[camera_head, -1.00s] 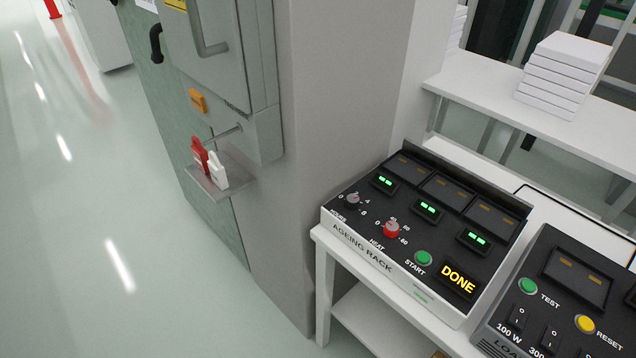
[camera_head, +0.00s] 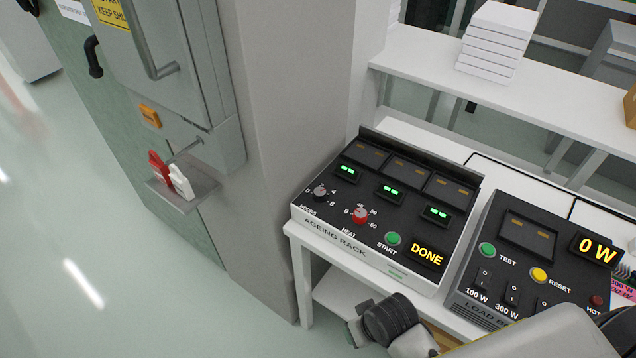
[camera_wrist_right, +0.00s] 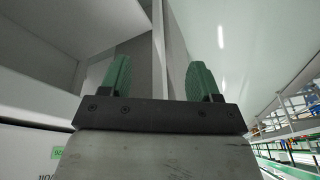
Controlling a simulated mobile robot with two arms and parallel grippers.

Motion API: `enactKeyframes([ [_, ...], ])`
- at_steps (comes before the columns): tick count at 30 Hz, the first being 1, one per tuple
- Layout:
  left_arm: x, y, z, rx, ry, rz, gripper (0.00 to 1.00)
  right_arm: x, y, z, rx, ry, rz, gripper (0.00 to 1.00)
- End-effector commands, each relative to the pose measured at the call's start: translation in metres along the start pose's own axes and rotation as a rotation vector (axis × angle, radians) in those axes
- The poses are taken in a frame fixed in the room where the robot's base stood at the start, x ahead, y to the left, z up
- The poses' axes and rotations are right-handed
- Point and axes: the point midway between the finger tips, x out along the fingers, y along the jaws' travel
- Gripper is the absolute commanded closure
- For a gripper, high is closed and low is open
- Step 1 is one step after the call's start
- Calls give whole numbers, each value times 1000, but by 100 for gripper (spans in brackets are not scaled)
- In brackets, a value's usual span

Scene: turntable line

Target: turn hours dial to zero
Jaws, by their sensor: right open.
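The hours dial (camera_head: 320,193) is a small dark grey knob at the left front of the ageing rack panel (camera_head: 335,220). My left gripper is not in view.
The green start button (camera_head: 393,238) and a lit DONE display (camera_head: 427,254) are on the same panel. A load box (camera_head: 515,240) stands to the right. A grey pillar (camera_head: 290,110) rises behind the rack's left side. The floor at left is clear.

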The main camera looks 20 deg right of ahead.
Motion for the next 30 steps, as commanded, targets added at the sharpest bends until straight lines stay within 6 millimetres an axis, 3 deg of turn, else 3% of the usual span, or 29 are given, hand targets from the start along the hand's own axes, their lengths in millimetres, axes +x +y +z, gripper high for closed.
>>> enactKeyframes([
  [1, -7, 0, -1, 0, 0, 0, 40, -24, -8, -20, 12, 18, -21, 38],
  [4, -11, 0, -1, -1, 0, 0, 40, -48, -24, -47, 49, 14, -68, 38],
  [14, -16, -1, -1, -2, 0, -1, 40, -69, -60, -122, 163, -69, -144, 38],
  [18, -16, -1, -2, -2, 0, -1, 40, -72, -67, -166, 245, -134, -123, 38],
  [23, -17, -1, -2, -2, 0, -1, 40, -82, -59, -228, 410, -209, -31, 38],
  [30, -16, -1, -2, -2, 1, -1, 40, -125, -15, -316, 751, -246, 153, 38],
])
